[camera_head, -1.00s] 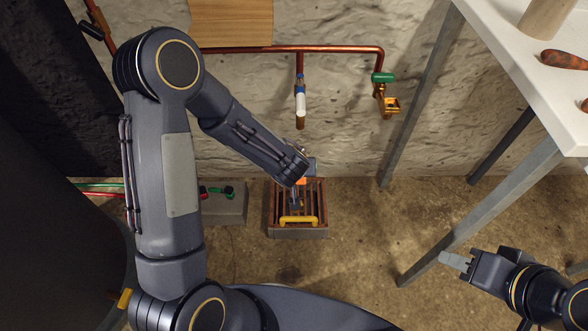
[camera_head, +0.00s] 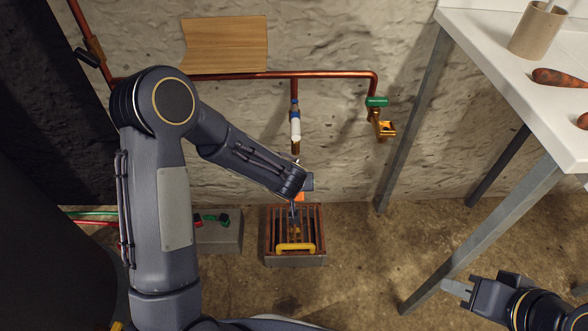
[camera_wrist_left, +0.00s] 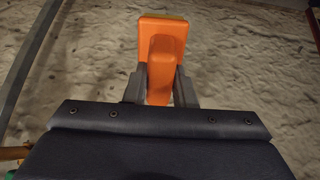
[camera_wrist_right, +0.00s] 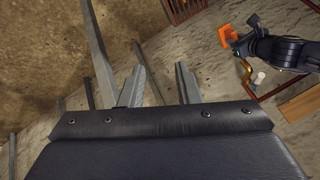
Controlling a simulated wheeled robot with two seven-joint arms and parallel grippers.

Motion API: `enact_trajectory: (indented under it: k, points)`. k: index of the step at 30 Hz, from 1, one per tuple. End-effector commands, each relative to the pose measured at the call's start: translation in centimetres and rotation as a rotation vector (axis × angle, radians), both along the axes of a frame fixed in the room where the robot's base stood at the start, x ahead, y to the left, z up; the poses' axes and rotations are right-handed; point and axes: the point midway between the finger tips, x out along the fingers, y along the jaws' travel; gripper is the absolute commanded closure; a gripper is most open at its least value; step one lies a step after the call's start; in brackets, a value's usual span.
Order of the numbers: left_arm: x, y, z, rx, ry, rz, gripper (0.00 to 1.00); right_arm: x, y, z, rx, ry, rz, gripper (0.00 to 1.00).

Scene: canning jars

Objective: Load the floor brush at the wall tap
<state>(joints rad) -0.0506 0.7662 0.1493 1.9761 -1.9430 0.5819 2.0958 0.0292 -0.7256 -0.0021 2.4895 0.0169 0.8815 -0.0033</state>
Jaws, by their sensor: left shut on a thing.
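My left gripper (camera_wrist_left: 160,88) is shut on a bright orange block-like thing (camera_wrist_left: 162,35), likely the floor brush; no bristles show. In the head view, only a small orange bit (camera_head: 299,197) shows under the left wrist, below the middle pipe and above the grate. The orange thing also shows in the right wrist view (camera_wrist_right: 228,36). My right gripper (camera_head: 457,289) is open and empty, at lower right.
A floor grate (camera_head: 268,240) with a yellow handle (camera_head: 296,247) lies below my left gripper. A blue and white pipe fitting (camera_head: 295,124) hangs above it. A grey block (camera_head: 225,238) stands left of the grate. A white table (camera_head: 500,72) with metal legs is at right.

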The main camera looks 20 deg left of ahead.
Motion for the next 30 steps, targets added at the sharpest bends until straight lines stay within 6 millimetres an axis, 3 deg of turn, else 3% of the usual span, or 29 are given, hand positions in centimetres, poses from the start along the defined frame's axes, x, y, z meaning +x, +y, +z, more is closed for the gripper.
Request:
enact_trajectory:
  k: [5,10,14,17,21,25,30]
  points:
    - [0.0,0.0,0.0,0.0,-0.001,0.0,0.95,4.4,-1.4,0.5,-0.174,-0.111,0.138,0.7]
    - [0.0,0.0,0.0,0.0,-0.001,0.0,0.95,12.4,-1.7,1.5,-0.466,-0.326,0.421,0.7]
    - [0.0,0.0,0.0,0.0,-0.001,0.0,0.95,18.4,0.3,2.1,-0.679,-0.521,0.676,0.7]
    - [0.0,0.0,0.0,0.0,-0.001,0.0,0.95,22.6,3.2,2.1,-0.823,-0.688,0.881,0.7]
    - [0.0,0.0,0.0,0.0,-0.001,0.0,0.95,27.1,9.0,1.6,-0.991,-0.963,1.156,0.7]
    - [0.0,0.0,0.0,0.0,-0.001,0.0,0.95,29.3,15.2,0.5,-1.104,-1.254,1.365,0.7]
    - [0.0,0.0,0.0,0.0,-0.001,0.0,0.95,29.5,21.8,-1.0,-1.187,-1.607,1.513,0.7]
